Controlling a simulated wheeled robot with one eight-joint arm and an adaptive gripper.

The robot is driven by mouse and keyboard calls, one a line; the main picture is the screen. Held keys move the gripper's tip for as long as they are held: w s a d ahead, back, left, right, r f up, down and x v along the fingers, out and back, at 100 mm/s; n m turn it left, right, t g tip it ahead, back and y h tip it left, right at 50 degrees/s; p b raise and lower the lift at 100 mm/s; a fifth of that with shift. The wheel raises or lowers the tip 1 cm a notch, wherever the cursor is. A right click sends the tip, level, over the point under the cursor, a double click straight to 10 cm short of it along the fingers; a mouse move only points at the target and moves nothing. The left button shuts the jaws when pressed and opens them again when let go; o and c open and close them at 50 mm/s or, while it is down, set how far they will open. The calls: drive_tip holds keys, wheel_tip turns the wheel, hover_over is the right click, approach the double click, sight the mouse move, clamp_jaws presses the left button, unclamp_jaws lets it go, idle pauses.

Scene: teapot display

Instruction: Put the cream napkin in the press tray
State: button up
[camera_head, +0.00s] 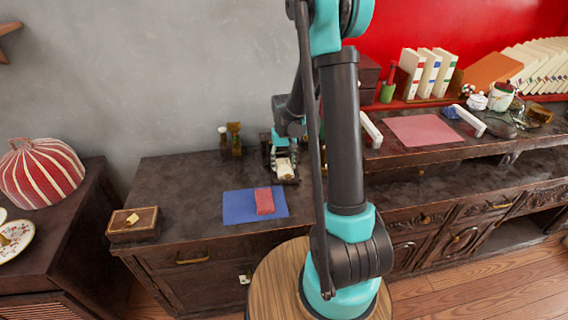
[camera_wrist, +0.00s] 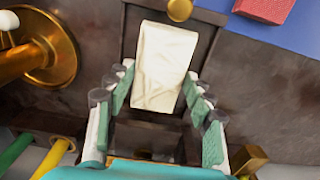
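The cream napkin (camera_wrist: 163,65) lies over the dark press tray (camera_wrist: 207,38), in the upper middle of the wrist view. In the head view the napkin (camera_head: 285,168) is a small pale patch at the dark tray (camera_head: 287,181) on the left counter. My gripper (camera_wrist: 160,78) points down at the tray, with a finger along each side of the napkin. The fingers stand apart, with narrow gaps at the napkin's edges; whether they touch it is unclear. In the head view my gripper (camera_head: 283,152) is partly hidden by my arm.
A blue mat (camera_head: 238,206) with a red block (camera_head: 264,201) lies in front of the tray. Brass pieces (camera_head: 234,139) stand behind it on the left. A wooden box (camera_head: 133,223) is at the counter's left end. A round brass base (camera_wrist: 58,65) is close left of my fingers.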

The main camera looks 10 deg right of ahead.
sight(284, 166)
drive_tip(key=o, duration=0.4)
drive_tip(key=shift+c, duration=0.2)
wheel_tip(284, 166, up, 12)
drive_tip(key=s+d+f+t, duration=0.2)
drive_tip(key=s, duration=0.9)
drive_tip(key=s+d+f+t, duration=0.2)
drive_tip(key=s, duration=0.9)
drive_tip(key=shift+f, duration=0.2)
drive_tip(key=shift+c, duration=0.4)
